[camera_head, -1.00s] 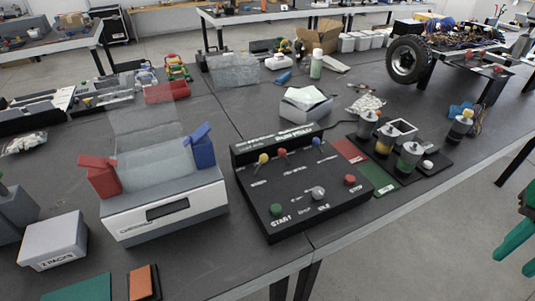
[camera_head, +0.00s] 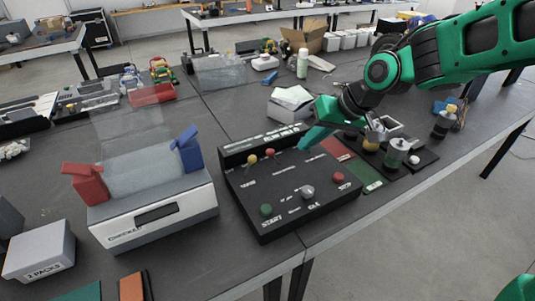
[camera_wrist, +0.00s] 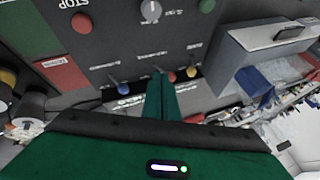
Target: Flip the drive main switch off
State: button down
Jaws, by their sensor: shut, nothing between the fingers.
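The black control panel (camera_head: 285,205) stands on the table with a row of toggle levers along its back. A yellow-tipped lever (camera_head: 252,158) and a red-tipped lever (camera_head: 270,153) show in the head view. The blue-tipped lever is hidden there by my gripper but shows in the wrist view (camera_wrist: 113,85). I cannot read which lever is the drive main switch. My gripper (camera_head: 304,146) is shut and empty, pointing down over the back right of the panel. In the wrist view its fingertips (camera_wrist: 160,73) appear between the blue and red levers, close to the red one (camera_wrist: 170,76); contact is unclear.
The panel's front has a green START button (camera_head: 266,210), a grey knob (camera_head: 307,191) and a red button (camera_head: 338,177). A grey-white box (camera_head: 155,210) with red and blue flaps stands left. Cylinders on a black base (camera_head: 420,158) stand right. A white box (camera_head: 290,103) is behind.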

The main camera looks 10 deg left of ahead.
aim_at(250, 165)
jog(key=shift+n+y, duration=0.3)
jog(key=shift+y, duration=0.3)
jog(key=a, duration=0.3)
jog(key=a+r, duration=0.1)
jog(key=a, duration=0.1)
jog(key=shift+x, duration=5.05)
jog(key=shift+s+r, duration=0.1)
jog(key=shift+s, duration=0.1)
